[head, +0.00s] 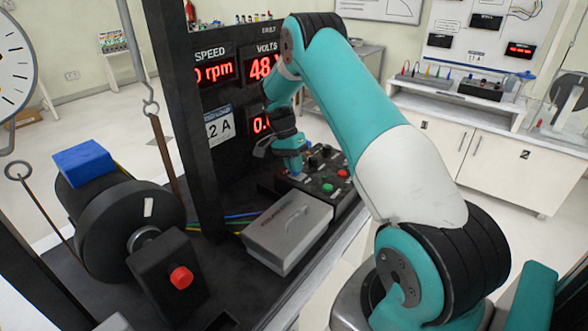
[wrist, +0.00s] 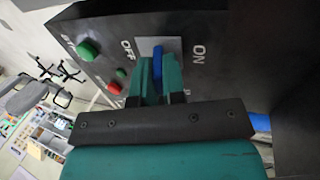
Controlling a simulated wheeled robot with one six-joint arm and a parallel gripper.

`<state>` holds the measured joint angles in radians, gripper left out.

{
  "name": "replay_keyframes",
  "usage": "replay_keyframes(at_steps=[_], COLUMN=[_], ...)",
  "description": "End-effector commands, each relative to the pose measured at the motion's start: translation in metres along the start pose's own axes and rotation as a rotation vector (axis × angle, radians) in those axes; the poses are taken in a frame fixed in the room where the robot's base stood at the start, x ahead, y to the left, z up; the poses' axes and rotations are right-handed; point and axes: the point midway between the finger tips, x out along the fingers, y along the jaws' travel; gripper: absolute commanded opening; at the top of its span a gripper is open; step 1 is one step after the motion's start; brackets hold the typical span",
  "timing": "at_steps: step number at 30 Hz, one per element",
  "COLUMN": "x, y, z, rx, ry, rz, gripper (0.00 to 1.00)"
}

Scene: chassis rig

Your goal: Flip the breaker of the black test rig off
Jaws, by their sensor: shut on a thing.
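The black test rig's control box (head: 345,195) sits at the rig's right end. In the wrist view its black panel (wrist: 112,42) carries a light plate with a blue breaker lever (wrist: 157,66) between the words OFF, on the left, and ON, on the right. The lever stands near the middle of the plate; I cannot tell which way it is thrown. My gripper (wrist: 158,72) has its two teal fingers on either side of the lever and is shut on it. In the head view my gripper (head: 294,160) points down at the box and mostly hides the lever.
Green (head: 328,187) and red (head: 343,173) buttons sit beside my gripper. A grey box (head: 287,232) lies in front of the control box. The rig's black upright (head: 180,110) and display panel (head: 237,100) stand left, with a wheel (head: 115,235) and a red button (head: 181,278).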

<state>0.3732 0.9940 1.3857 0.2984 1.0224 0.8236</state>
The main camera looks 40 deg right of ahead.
Motion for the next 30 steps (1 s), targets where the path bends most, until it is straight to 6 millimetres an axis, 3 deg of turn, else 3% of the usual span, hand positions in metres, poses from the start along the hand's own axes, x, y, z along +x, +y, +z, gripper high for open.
replay_keyframes(at_steps=[18, 30], x=[0.008, 0.01], y=[0.018, 0.024], z=[-0.001, -0.001], rx=[0.003, 0.002], ry=[0.0, 0.001], rz=[-0.511, -0.717], gripper=[0.0, 0.0])
